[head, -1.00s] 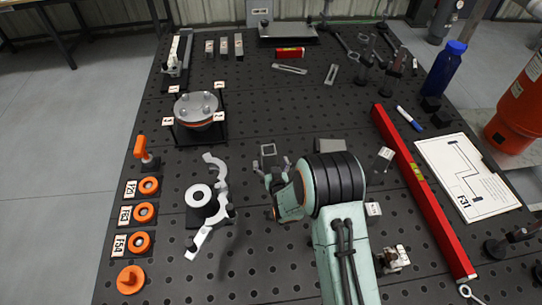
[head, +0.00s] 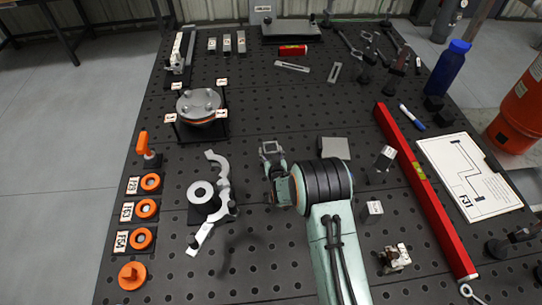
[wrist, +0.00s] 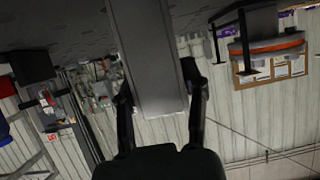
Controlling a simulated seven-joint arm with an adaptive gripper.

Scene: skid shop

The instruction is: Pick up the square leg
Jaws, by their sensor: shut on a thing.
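The square leg is a grey square tube. In the head view its open end (head: 269,148) faces up at the gripper, and most of its length is hidden. In the wrist view the leg (wrist: 150,50) runs between the two dark fingers. My gripper (wrist: 158,84) is shut on it, with a finger on each side. In the head view my gripper (head: 272,158) is at the leg, partly hidden by my own wrist. I cannot tell whether the leg's lower end touches the table.
A grey block (head: 335,148) lies just right of the gripper. A curved grey clamp arm (head: 222,190) and a round spool (head: 200,193) stand to the left. A round fixture (head: 200,106) on posts is behind left. A long red level (head: 425,190) lies to the right.

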